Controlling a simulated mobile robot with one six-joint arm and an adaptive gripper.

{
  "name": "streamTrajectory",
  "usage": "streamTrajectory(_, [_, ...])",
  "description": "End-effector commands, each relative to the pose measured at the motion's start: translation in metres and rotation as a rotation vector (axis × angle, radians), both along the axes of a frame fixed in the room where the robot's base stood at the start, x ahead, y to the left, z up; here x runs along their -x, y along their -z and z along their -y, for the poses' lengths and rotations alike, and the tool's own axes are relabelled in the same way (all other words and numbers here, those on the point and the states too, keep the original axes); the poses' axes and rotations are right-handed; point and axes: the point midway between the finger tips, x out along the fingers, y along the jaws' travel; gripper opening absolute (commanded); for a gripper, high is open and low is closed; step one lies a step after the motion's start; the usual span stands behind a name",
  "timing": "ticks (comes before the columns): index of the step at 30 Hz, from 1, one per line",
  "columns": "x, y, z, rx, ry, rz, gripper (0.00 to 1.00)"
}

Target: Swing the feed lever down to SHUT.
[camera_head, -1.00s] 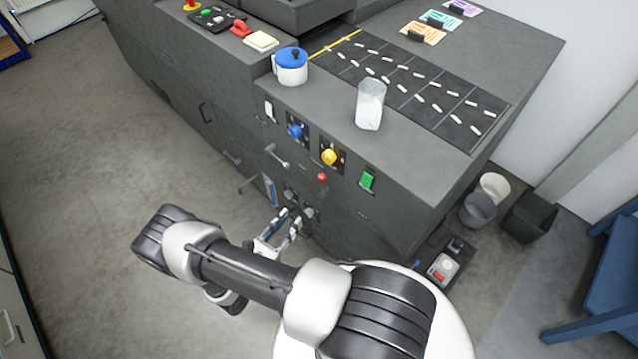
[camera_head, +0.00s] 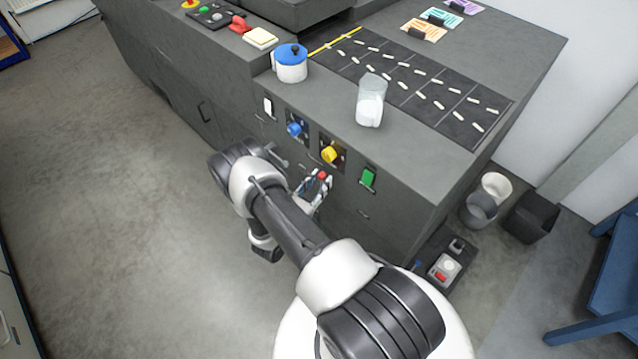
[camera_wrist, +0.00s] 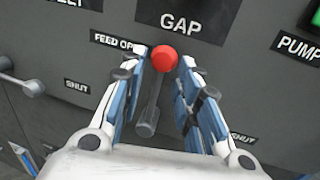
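The feed lever has a red ball knob (camera_wrist: 163,58) on a grey arm that rises from a pivot below it. It stands up, with the knob beside the partly covered label "FEED OP…" (camera_wrist: 113,41). A "SHUT" label (camera_wrist: 240,137) is at the lower right. My gripper (camera_wrist: 162,65) is open, with one finger on each side of the lever and the knob between the tips. I see no clear contact. In the head view my gripper (camera_head: 316,186) is at the red knob (camera_head: 322,174) on the machine front, and the lever arm is hidden.
A yellow knob (camera_head: 331,154) and a blue knob (camera_head: 295,129) sit above the lever. A green switch (camera_head: 368,178) is to its right. Another grey lever (camera_wrist: 12,82) is at the left, with its own "SHUT" label (camera_wrist: 77,87). Open floor lies left of my arm.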

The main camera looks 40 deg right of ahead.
Motion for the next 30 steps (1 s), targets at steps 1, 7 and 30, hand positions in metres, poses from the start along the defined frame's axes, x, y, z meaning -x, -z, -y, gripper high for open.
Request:
streamTrajectory(1, [-0.0004,-0.0001,0.0009,0.000,0.000,0.000,0.30])
streamTrajectory(7, [-0.0006,-0.0004,0.0008,0.000,-0.001,0.001,0.30])
streamTrajectory(30, [-0.0005,-0.0002,0.0004,0.000,-0.001,0.001,0.00])
